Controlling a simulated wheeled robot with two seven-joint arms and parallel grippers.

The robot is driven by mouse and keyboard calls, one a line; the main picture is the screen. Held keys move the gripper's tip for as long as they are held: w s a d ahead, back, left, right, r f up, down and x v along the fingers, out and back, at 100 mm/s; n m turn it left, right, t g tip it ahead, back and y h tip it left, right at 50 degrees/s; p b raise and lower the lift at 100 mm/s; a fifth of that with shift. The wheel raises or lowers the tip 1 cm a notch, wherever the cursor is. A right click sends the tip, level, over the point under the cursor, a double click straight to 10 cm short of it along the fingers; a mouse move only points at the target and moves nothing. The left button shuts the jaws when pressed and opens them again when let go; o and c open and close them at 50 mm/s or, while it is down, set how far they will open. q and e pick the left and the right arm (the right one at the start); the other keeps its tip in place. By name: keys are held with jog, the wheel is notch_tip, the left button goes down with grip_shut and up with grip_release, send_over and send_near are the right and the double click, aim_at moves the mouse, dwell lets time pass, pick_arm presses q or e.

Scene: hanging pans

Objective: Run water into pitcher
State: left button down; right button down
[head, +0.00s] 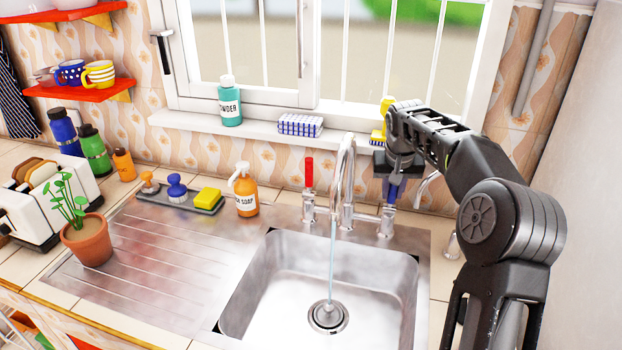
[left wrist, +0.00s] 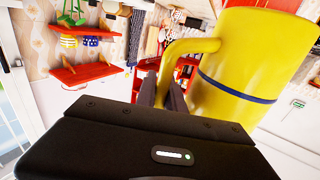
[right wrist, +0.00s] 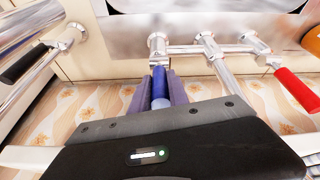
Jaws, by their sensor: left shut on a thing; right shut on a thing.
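The yellow pitcher (left wrist: 245,75) with a dark blue band shows large in the left wrist view. My left gripper (left wrist: 168,92) is shut on its handle (left wrist: 190,47). The pitcher and left gripper are out of the head view. My right gripper (head: 392,185) is at the right side of the tap (head: 346,180), shut on the blue tap handle (right wrist: 159,82). A thin stream of water (head: 332,265) runs from the spout down to the drain (head: 328,316) of the sink (head: 280,300). The red tap handle (head: 309,173) stands upright on the left.
An orange soap bottle (head: 246,195) and a tray with a yellow sponge (head: 208,198) stand behind the ridged drainboard (head: 150,250). A potted plant (head: 87,240) and toaster (head: 40,205) are at the left. The sink basin holds nothing but the running water.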

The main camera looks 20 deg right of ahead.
jog(key=r+g+y+p, duration=0.1)
jog(key=p, duration=0.4)
jog(key=shift+w+d, duration=0.3)
jog(key=shift+w, duration=0.05)
jog(key=shift+w+f+p, duration=0.1)
jog(key=shift+f+p, duration=0.15)
jog(key=shift+p, duration=0.25)
pick_arm(q)
notch_tip(320, 180, up, 8)
jog(key=shift+w+d+f, duration=0.15)
jog(key=shift+w+f, duration=0.05)
jog(key=shift+f, duration=0.05)
pick_arm(e)
jog(key=shift+f, duration=0.15)
jog(key=c, duration=1.3)
grip_release()
pick_arm(q)
jog(key=shift+f+b, duration=0.25)
jog(key=shift+b, duration=0.15)
pick_arm(e)
jog(key=v, duration=1.2)
jog(key=shift+w+d, duration=0.1)
jog(key=shift+w, duration=0.1)
